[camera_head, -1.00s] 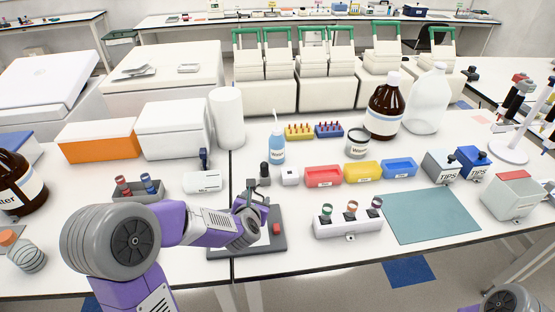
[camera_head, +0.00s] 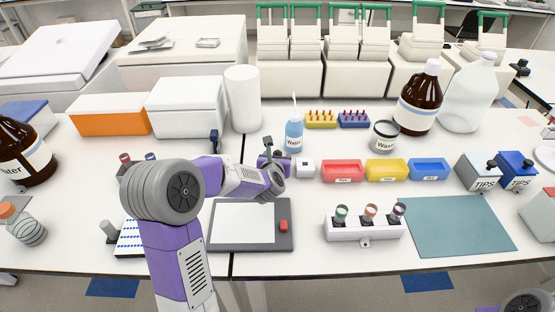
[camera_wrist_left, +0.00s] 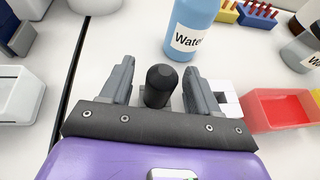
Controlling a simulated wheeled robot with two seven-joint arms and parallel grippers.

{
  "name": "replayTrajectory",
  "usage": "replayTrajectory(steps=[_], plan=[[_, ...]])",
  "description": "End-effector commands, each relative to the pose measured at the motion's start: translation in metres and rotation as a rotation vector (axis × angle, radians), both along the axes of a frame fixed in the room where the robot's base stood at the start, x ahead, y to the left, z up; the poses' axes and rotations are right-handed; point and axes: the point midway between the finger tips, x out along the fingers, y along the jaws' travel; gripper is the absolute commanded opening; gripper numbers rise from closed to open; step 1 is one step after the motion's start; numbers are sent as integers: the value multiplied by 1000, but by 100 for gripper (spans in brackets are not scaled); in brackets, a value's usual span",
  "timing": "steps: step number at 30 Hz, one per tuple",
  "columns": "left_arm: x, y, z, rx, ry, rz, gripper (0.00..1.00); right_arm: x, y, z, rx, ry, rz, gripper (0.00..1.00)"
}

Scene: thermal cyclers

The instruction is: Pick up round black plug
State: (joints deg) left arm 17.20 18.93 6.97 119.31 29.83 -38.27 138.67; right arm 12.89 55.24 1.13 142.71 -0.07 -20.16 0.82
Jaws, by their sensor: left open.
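The round black plug (camera_wrist_left: 160,86) stands upright on the white table, with a domed top, in the left wrist view. It is between the two fingers of my left gripper (camera_wrist_left: 157,72), which are open with a visible gap on each side. In the head view my left gripper (camera_head: 268,148) is at the table's middle, just left of a small white cube (camera_head: 305,168). The plug cannot be made out clearly there behind the gripper. My right gripper is out of view; only part of that arm shows at the bottom right.
Red (camera_head: 342,172), yellow (camera_head: 386,172) and blue (camera_head: 430,171) trays sit to the right. A grey board (camera_head: 265,240) with a red button lies in front. A teal mat (camera_head: 460,227) is bare.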

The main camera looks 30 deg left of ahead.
Motion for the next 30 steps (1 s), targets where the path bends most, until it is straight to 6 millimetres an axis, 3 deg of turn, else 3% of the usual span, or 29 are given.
replayTrajectory(steps=[5, 13, 23, 30], plan=[[0, 0, 0, 1, 0, 0, 61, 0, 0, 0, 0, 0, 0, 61], [0, 0, 0, 1, 0, 0, 24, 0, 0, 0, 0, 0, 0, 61], [0, 0, 4, 1, -1, 0, 23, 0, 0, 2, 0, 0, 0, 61], [0, 0, 48, 1, -5, -1, 23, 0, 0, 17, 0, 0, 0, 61]])
